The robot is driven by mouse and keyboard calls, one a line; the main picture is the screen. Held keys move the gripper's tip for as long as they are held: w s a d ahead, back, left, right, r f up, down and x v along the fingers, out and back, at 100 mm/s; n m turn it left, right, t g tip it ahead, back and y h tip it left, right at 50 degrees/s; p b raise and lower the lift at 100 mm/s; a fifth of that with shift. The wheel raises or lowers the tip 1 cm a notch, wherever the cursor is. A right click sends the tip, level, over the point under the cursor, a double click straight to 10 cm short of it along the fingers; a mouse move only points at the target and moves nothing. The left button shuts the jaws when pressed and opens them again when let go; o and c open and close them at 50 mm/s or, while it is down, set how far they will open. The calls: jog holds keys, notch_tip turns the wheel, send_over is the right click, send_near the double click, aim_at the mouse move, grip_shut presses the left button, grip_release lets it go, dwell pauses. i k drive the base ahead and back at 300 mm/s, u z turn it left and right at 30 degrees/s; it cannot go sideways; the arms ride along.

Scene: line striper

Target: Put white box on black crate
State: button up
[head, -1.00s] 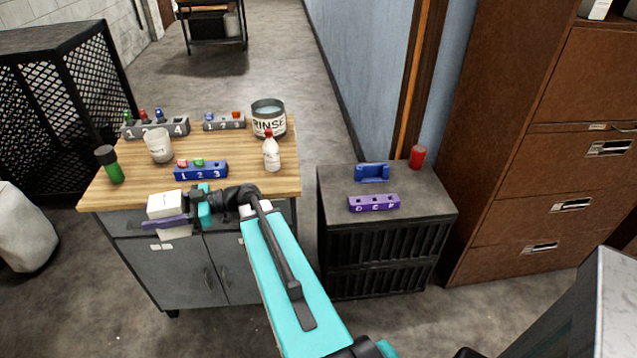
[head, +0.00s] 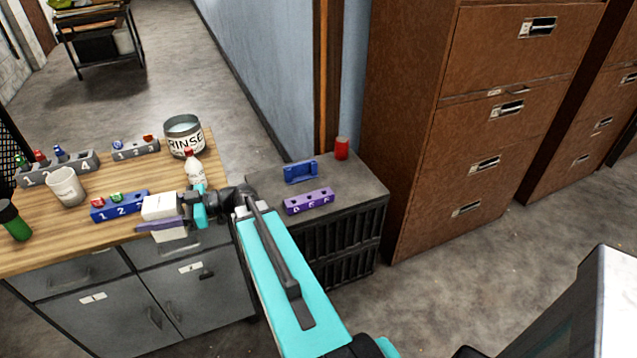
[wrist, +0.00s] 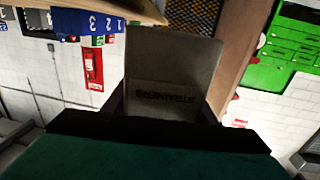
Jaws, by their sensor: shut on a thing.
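The white box (head: 160,206) is held in my gripper (head: 163,224) at the front edge of the wooden-topped workbench, left of the crate. The purple gripper jaw crosses the box's lower part. In the wrist view the box (wrist: 172,65) looks shaded and bears dark lettering that seems to read STRAINERS; the gripper (wrist: 160,118) is close around its base. The black crate (head: 340,247) stands right of the workbench, with slatted sides and a grey top. My arm hides part of its left side.
On the crate top are a blue holder (head: 301,172), a purple rack (head: 309,202) and a red cup (head: 342,148); bare top remains around them. The workbench (head: 60,255) carries a rinse pot (head: 184,136), a white bottle (head: 194,168) and racks. Brown cabinets (head: 400,130) stand right of the crate.

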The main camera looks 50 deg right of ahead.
aim_at(360, 186)
jog(key=z, duration=1)
jog(key=i, duration=0.5)
jog(key=u, duration=0.05)
jog(key=k, duration=0.6)
jog(key=u, duration=0.2)
jog(key=i, duration=0.25)
jog(key=z, duration=0.05)
